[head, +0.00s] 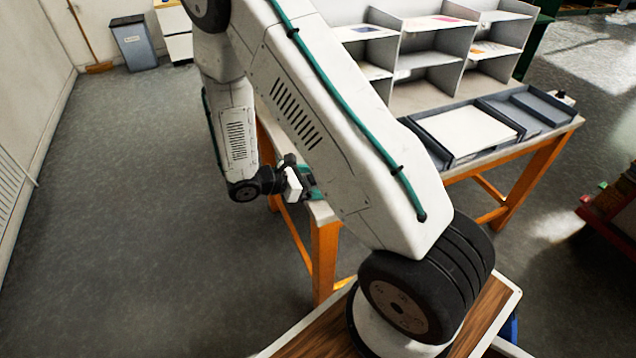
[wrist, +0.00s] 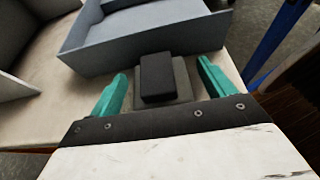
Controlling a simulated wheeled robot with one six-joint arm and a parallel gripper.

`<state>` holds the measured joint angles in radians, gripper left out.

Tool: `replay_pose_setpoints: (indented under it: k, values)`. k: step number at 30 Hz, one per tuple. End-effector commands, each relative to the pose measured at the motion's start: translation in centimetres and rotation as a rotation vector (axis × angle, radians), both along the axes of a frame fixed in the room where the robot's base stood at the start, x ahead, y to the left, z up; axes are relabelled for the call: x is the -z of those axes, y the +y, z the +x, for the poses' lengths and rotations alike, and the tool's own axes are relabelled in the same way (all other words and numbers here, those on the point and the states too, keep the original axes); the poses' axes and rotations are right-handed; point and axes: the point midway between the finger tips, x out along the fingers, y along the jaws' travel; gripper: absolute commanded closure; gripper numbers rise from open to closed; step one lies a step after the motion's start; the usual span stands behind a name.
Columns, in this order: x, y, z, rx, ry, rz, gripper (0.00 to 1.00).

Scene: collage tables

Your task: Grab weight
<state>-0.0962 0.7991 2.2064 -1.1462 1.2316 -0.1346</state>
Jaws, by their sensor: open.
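The weight looks like a dark block (wrist: 157,75) on a wider grey base, resting on the pale table (wrist: 45,115) in the wrist view. My gripper (wrist: 161,68) is open, with one teal finger to the left of the weight and one to the right. Gaps show between the fingers and the block, and the lower part of the weight is hidden by the gripper body. In the head view my gripper (head: 306,178) is at the near left end of the table (head: 410,98), and I cannot make out this weight there.
A blue-grey tray (wrist: 92,62) stands just behind the weight. In the head view a shelf unit (head: 432,60) stands at the table's back, with grey trays (head: 440,150) in front of it. A small dark object (head: 562,97) sits at the right end.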

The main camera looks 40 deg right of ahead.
Motion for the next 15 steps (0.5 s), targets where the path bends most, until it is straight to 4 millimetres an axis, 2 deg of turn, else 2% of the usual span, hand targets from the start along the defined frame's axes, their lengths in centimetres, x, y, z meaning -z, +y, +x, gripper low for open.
replay_pose_setpoints:
  k: [8,15]
  values:
    - [0.15,-0.34,-0.11,0.000,0.000,0.001,0.18]
    - [0.14,-0.30,-0.11,0.000,0.000,0.000,0.85]
